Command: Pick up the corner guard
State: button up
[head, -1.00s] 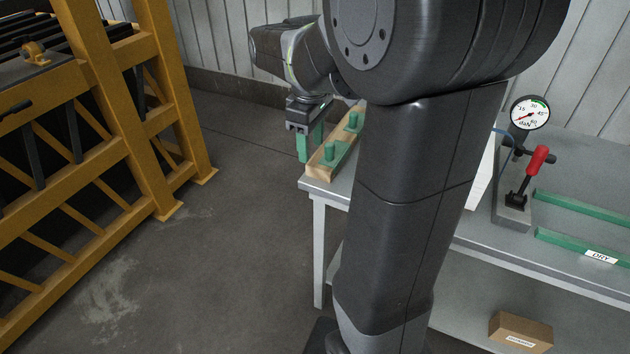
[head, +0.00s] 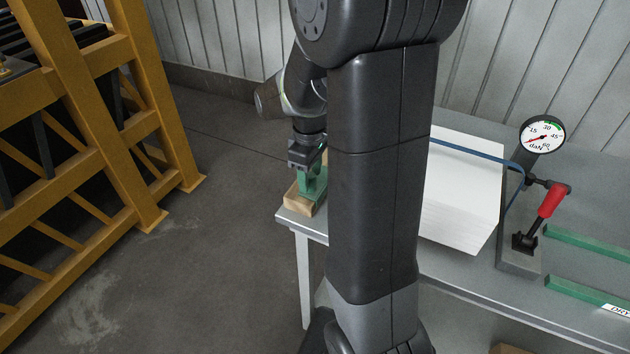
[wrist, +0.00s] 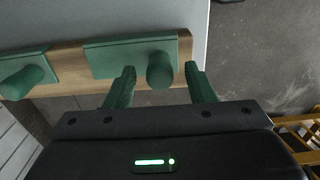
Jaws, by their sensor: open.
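The corner guards look to be the two green plates with round pegs on a wooden block. In the wrist view the nearer guard (wrist: 128,57) has its peg between the two green fingers of my gripper (wrist: 162,74). The fingers are open, one on each side of the peg, with visible gaps. The second guard (wrist: 22,78) is to the left on the same wooden block (wrist: 68,58). In the head view my gripper (head: 311,180) is down at the block (head: 291,198); my arm and fingers hide most of the guards.
The block is at the left end of a grey table (head: 302,224). A white stack (head: 462,190) with a blue strap, a dial gauge (head: 542,135) and a red-handled clamp (head: 548,203) are to the right. A yellow rack (head: 125,110) stands left, with clear floor between.

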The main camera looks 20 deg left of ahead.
notch_tip(320, 180, down, 2)
jog(key=shift+f, duration=0.15)
grip_shut()
notch_tip(320, 180, up, 10)
jog(key=shift+r, duration=0.1)
dwell(0.5)
jog(key=c, duration=0.7)
grip_release()
grip_shut()
